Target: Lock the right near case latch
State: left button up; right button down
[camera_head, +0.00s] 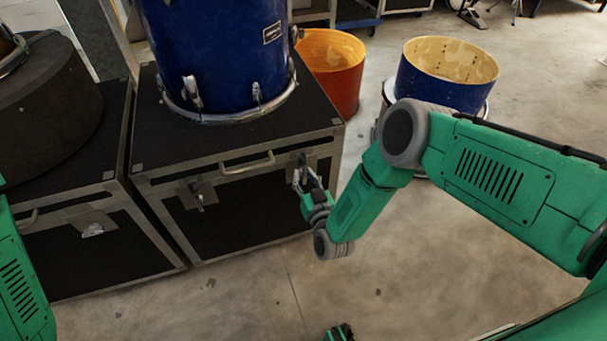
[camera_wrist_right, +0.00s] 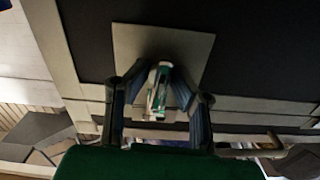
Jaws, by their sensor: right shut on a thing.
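The black case (camera_head: 240,215) with metal edges stands on the floor, its front facing me. Its right near latch (camera_head: 301,160) is on the front near the right corner, partly hidden by my right gripper (camera_head: 308,180). In the right wrist view, the latch (camera_wrist_right: 157,88) stands out from a light plate, between the two fingers of my right gripper (camera_wrist_right: 160,108). The gripper is shut on the latch. Its exact turn is hard to tell.
A left near latch (camera_head: 198,195) and a handle (camera_head: 248,165) are on the same case front. A blue drum (camera_head: 220,60) stands on the case. Another case (camera_head: 95,245) is at the left. An orange drum (camera_head: 335,75) and a blue drum shell (camera_head: 440,85) stand behind my right arm.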

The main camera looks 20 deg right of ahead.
jog(key=shift+s+f+n, duration=0.1)
jog(key=shift+f+n, duration=0.05)
jog(key=shift+n, duration=0.45)
jog(key=c, duration=1.6)
grip_release()
jog(key=s, duration=1.2)
jog(key=shift+d, duration=0.2)
jog(key=shift+n, duration=0.3)
